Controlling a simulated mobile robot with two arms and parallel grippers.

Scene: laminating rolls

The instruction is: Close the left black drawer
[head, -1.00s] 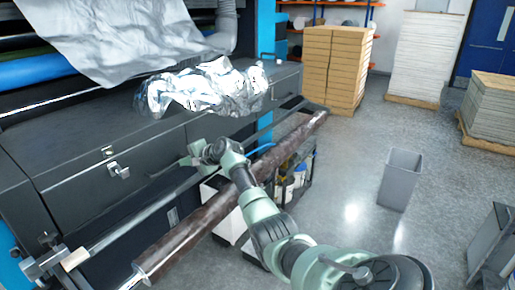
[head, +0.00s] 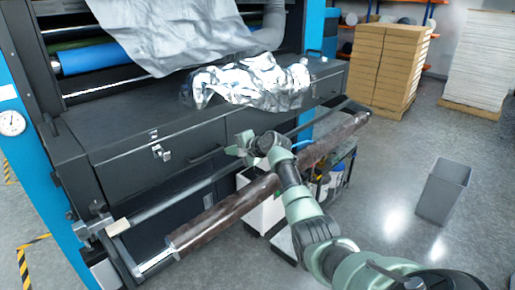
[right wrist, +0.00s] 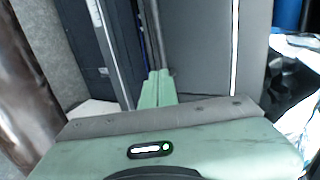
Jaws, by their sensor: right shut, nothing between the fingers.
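The left black drawer (head: 160,164) is in the machine's front in the head view, with a silver latch and a dark bar handle (head: 207,154). I cannot tell whether its front is flush or stands out a little. My right gripper (head: 234,149) is shut and empty, just right of that handle, in front of the machine. In the right wrist view the closed green fingertips (right wrist: 158,76) point at dark bars beside a grey panel (right wrist: 212,45). Contact is unclear. My left gripper is not in view.
A brown roll (head: 240,202) on a metal shaft runs across the machine's front, below the drawers. Crumpled silver foil (head: 255,82) lies on the machine top. A grey bin (head: 443,188) stands on the floor at right. Stacked boxes (head: 385,68) are behind.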

